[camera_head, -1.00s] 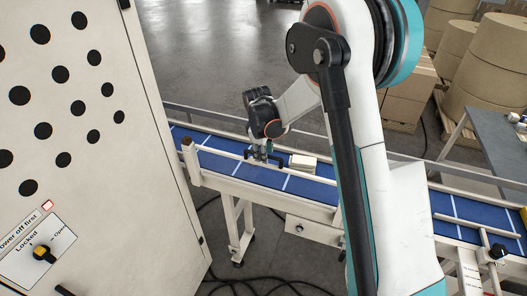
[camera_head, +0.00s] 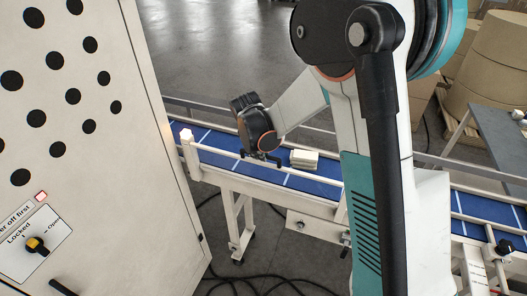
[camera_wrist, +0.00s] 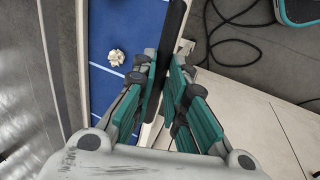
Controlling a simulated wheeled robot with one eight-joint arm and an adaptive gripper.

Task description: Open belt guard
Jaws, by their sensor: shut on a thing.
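My gripper (camera_wrist: 163,95) is shut on a long black bar (camera_wrist: 174,30), which passes between its teal-and-grey fingers in the wrist view. The bar looks like the handle of the belt guard. In the head view, my gripper (camera_head: 260,152) is small and low over the near side of the blue conveyor belt (camera_head: 218,158), by a dark handle (camera_head: 270,160). The fingertips are hard to make out there. A pale rail (camera_head: 315,174) runs along the belt's near side. I cannot tell how far the guard is raised.
A pale stack (camera_head: 304,159) lies on the belt right of my gripper. A cabinet (camera_head: 120,180) with a black-and-yellow knob (camera_head: 37,246) at "Locked" fills the left. A crumpled pale piece (camera_wrist: 116,57) lies on the belt in the wrist view. Cables (camera_head: 255,282) lie on the floor.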

